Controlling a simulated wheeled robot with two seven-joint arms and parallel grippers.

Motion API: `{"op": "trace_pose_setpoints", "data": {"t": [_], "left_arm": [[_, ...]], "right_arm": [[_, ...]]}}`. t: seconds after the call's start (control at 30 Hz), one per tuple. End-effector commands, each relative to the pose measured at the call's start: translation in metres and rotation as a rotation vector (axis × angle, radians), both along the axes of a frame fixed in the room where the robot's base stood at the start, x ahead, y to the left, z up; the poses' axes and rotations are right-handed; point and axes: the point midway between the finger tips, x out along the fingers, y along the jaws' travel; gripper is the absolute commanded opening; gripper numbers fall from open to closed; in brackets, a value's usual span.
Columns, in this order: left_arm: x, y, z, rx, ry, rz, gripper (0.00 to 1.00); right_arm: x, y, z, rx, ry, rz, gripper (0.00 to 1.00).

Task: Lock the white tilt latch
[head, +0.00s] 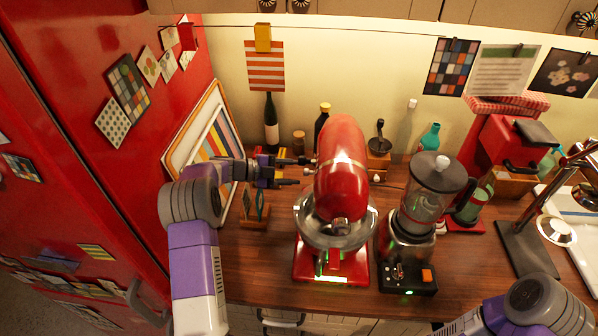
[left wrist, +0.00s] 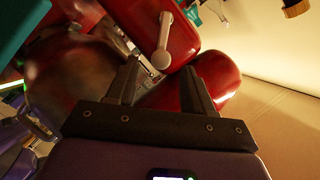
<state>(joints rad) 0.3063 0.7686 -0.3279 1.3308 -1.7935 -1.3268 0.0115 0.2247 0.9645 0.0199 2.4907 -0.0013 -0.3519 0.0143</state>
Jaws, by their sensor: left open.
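The red stand mixer (head: 342,185) stands on the wooden counter with a metal bowl (head: 322,232) under its head. In the left wrist view, the white tilt latch (left wrist: 163,42) is a short lever with a round end on the mixer's red side (left wrist: 185,45). My left gripper (head: 300,171) is beside the left side of the mixer. In the left wrist view its two fingers (left wrist: 162,85) are apart, and the latch's round end lies just beyond the gap between them. I cannot make out the latch in the head view. My right gripper is out of view.
A blender (head: 415,220) stands close right of the mixer. Bottles (head: 271,125) and a framed picture (head: 205,135) stand behind my left arm. A small wooden holder (head: 255,208) is left of the mixer. The red fridge (head: 70,130) borders the left side.

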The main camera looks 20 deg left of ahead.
Motion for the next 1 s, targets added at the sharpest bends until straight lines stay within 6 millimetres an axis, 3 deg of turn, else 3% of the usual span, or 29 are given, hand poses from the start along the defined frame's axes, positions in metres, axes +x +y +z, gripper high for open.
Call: {"op": "trace_pose_setpoints", "data": {"t": [0.2,0.53,0.87,1.0], "left_arm": [[0.012,-0.018,-0.005,-0.001,-0.002,0.000,0.52],[0.014,-0.021,-0.006,0.000,-0.001,0.000,0.52],[0.014,-0.021,-0.006,0.000,-0.001,0.000,0.03],[0.014,-0.020,-0.006,0.002,-0.005,0.000,0.00]], "right_arm": [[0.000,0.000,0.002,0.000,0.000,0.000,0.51],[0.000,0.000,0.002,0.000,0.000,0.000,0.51],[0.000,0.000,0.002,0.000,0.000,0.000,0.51],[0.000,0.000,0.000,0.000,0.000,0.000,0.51]]}}
